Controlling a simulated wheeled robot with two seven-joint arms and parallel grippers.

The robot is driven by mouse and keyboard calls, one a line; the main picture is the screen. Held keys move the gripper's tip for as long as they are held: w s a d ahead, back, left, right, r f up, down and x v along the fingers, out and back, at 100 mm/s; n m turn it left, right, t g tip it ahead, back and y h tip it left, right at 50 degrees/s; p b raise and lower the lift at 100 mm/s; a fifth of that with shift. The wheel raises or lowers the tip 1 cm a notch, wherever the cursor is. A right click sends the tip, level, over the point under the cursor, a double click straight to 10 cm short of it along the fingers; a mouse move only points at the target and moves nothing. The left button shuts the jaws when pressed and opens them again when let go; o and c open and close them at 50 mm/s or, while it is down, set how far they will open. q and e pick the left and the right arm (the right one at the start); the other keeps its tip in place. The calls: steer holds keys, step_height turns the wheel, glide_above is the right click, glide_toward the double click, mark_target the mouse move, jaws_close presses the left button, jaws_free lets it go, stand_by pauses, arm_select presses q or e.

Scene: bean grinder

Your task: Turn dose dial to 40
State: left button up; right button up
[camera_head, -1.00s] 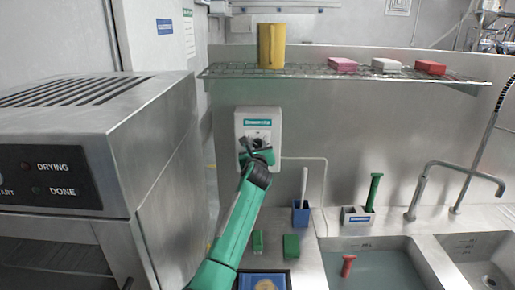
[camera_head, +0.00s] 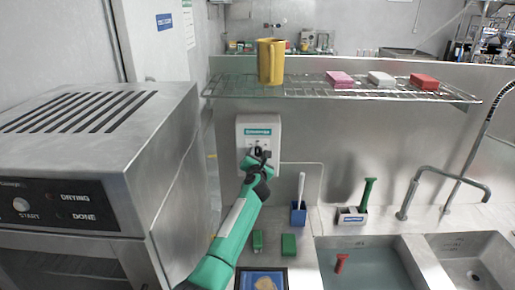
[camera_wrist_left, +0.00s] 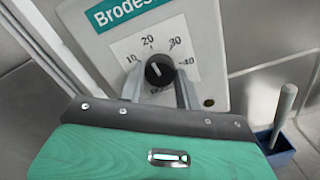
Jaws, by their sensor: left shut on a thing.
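The dose dial (camera_wrist_left: 159,70) is a round black knob on a white wall box (camera_head: 273,148) with a green label. In the head view my left gripper (camera_head: 257,154) covers the dial. My right gripper is not in view.
A wire shelf (camera_head: 310,90) with a yellow jug (camera_head: 271,62) and several coloured blocks hangs above. A steel oven (camera_head: 172,150) stands left. A blue holder (camera_head: 298,214), green blocks and a sink (camera_head: 365,268) lie below and right.

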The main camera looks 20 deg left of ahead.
arm_select(q)
steer(key=m+p, duration=0.2)
steer(key=m, duration=0.1)
steer(key=shift+r, duration=0.15)
steer(key=shift+m, duration=0.8)
steer(key=shift+m+p, duration=0.3)
steer(key=shift+m, duration=0.6)
steer(key=m, duration=0.4)
steer(key=shift+f+m, duration=0.2)
steer(key=shift+m, duration=0.1)
steer(key=m, duration=0.3)
steer(key=shift+m, duration=0.3)
steer(key=m, duration=0.5)
steer(key=shift+m, duration=0.7)
steer(key=o, duration=1)
steer(key=shift+c, duration=0.2)
